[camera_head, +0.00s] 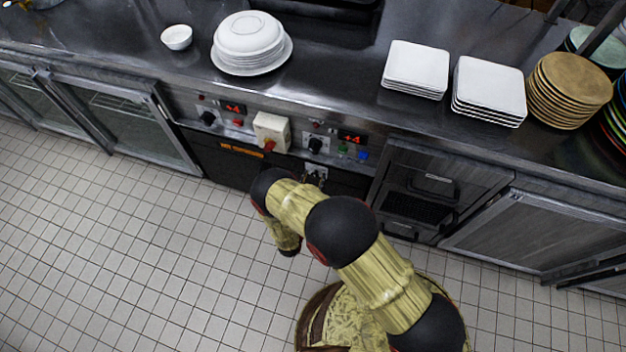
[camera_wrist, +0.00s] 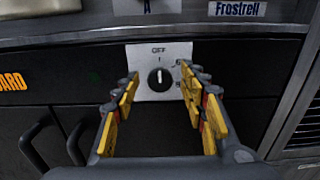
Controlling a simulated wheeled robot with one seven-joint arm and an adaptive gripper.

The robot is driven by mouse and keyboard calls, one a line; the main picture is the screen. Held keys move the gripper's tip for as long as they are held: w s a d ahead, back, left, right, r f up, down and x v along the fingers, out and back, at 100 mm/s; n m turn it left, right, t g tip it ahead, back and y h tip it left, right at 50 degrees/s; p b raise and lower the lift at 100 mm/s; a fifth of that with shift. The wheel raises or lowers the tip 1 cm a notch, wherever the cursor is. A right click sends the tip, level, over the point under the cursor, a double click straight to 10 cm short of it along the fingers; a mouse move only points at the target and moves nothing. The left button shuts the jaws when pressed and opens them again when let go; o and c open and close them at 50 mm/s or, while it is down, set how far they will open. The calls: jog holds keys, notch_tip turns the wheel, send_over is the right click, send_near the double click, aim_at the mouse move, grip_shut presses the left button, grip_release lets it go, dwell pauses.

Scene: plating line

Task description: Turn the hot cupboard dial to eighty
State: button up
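The hot cupboard dial (camera_wrist: 159,79) is a round black knob with a white mark. It sits on a pale square plate (camera_wrist: 146,53) with "OFF" printed at the top. The white mark looks upright, toward OFF. In the head view the plate (camera_head: 315,169) shows small on the dark front below the control panel, partly covered by my arm. My gripper (camera_wrist: 159,84) is open, its yellow-padded fingers on the left and right of the dial with a gap on each side. I cannot tell how far the tips are from the plate.
An orange label ending in "ARD" (camera_wrist: 12,82) is left of the plate. Dark handles (camera_wrist: 45,140) stand out below left. Above are black knobs (camera_head: 315,145), red displays (camera_head: 352,137) and a boxed red switch (camera_head: 271,132). Plates (camera_head: 249,40) stand on the counter. The tiled floor (camera_head: 130,250) is clear.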

jog(key=shift+c, duration=1.2)
jog(key=c, duration=0.7)
grip_shut()
